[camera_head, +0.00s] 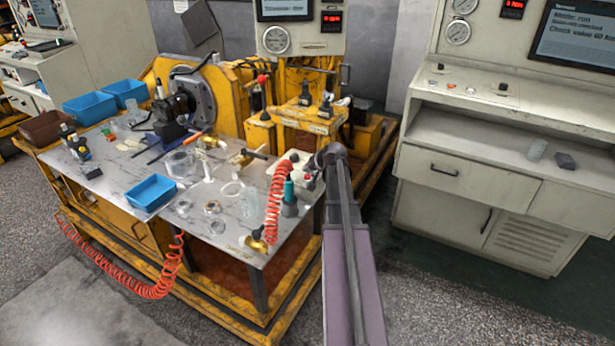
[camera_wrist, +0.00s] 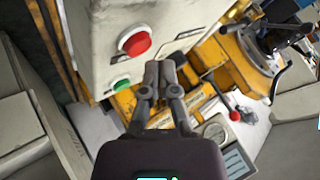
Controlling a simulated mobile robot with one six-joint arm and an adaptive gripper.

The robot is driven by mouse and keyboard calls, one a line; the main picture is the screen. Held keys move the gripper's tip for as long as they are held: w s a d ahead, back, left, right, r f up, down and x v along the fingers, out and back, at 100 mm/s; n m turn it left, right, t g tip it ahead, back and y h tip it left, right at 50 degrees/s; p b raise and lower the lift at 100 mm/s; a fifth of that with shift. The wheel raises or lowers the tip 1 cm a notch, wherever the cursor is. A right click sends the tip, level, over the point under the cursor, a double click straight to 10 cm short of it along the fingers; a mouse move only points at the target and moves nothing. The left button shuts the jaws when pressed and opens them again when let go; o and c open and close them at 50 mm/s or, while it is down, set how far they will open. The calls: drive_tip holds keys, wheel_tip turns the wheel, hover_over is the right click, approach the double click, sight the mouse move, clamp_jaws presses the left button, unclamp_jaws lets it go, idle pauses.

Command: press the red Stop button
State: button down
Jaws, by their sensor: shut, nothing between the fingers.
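The red Stop button (camera_wrist: 134,41) is a round red cap in a pale ring on the face of a light grey control box (camera_wrist: 178,18) in the wrist view. A green button (camera_wrist: 121,84) sits below it on the same face. My gripper (camera_wrist: 164,72) is shut and empty. Its fingertips show to the right of and below the red button, between it and the yellow frame; I cannot tell the gap in depth. In the head view my arm reaches to the right edge of the workbench (camera_head: 225,200), and its end partly hides the box there.
The bench holds a blue tray (camera_head: 151,192), clear containers, small fittings and a coiled orange hose (camera_head: 273,205) close to my arm's end. Yellow machinery (camera_head: 230,85) stands behind. A grey console (camera_head: 500,140) stands at the right, with open floor between.

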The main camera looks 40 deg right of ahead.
sight(308, 177)
drive_tip(key=shift+r+p, duration=2.4)
drive_tip(key=shift+r, duration=0.1)
drive_tip(key=shift+f, duration=0.1)
